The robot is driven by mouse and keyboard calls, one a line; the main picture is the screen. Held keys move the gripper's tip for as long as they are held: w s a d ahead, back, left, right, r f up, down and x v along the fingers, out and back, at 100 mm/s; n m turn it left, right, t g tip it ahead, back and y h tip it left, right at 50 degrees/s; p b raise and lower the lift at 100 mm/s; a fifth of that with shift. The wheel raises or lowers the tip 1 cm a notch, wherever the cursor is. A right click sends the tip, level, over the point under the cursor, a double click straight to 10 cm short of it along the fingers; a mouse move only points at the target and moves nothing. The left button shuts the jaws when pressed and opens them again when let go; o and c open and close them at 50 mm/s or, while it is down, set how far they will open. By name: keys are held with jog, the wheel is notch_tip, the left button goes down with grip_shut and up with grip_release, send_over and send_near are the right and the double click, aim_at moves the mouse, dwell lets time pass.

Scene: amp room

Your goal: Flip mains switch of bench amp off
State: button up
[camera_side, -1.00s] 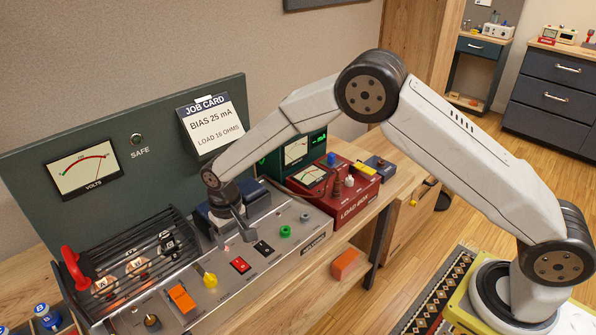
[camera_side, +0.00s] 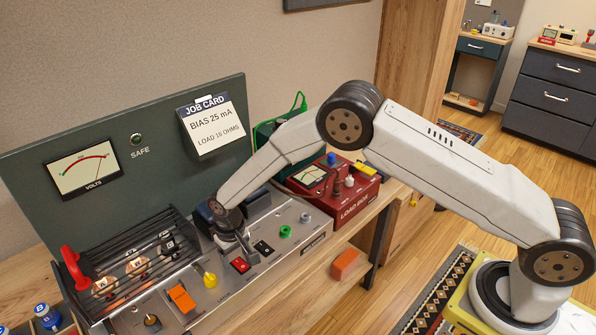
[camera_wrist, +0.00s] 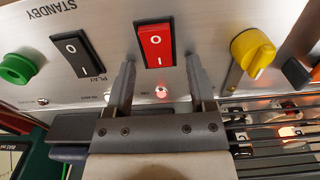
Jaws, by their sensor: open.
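The bench amp (camera_side: 285,262) has a metal control panel with a red rocker switch (camera_side: 240,265), which appears to be the mains switch. The red rocker also shows in the wrist view (camera_wrist: 155,42), with O at its upper end and I at its lower end. Which end is pressed in, I cannot tell. A small red lamp (camera_wrist: 161,92) glows below it. My gripper (camera_wrist: 161,64) is open and empty, with one finger on each side of the rocker's lower end. In the side view my gripper (camera_side: 241,249) is low over the panel, just behind the rocker.
A black rocker (camera_wrist: 76,55) and a green knob (camera_wrist: 15,68) lie on one side of the red rocker. A yellow knob (camera_wrist: 253,52) lies on the other. An orange switch (camera_side: 182,298), a valve cage (camera_side: 135,262) and a red load box (camera_side: 350,195) are nearby.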

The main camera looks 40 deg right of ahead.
grip_shut()
jog(key=shift+s+t, duration=0.1)
jog(key=shift+t, duration=0.2)
jog(key=shift+s+d+r+t, duration=0.1)
jog(key=shift+t, duration=0.45)
jog(key=shift+s+r+t, duration=0.1)
jog(key=shift+t, duration=0.45)
grip_release()
